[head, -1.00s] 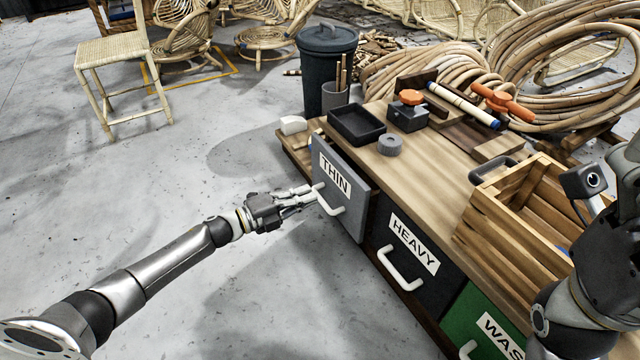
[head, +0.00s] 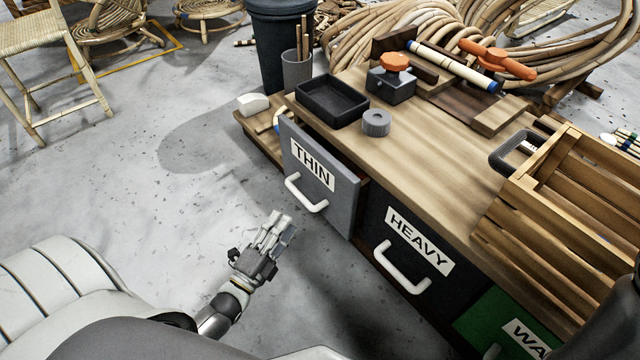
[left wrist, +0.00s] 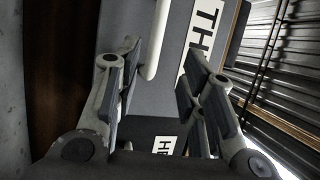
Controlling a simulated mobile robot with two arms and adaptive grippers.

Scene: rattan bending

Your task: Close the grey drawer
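The grey drawer (head: 335,198), labelled THIN, stands partly out from the left end of the wooden bench, with a gap behind its front. Its white handle (head: 306,193) is free. My left gripper (head: 280,226) is below and in front of the drawer front, apart from the handle. The left wrist view shows its fingers (left wrist: 155,75) spread and empty, with the grey front (left wrist: 145,100) and white handle (left wrist: 155,38) beyond them. My right gripper is not in view.
A black drawer (head: 395,262) labelled HEAVY and a green drawer (head: 490,310) sit to the right. Floor left of the drawer is clear.

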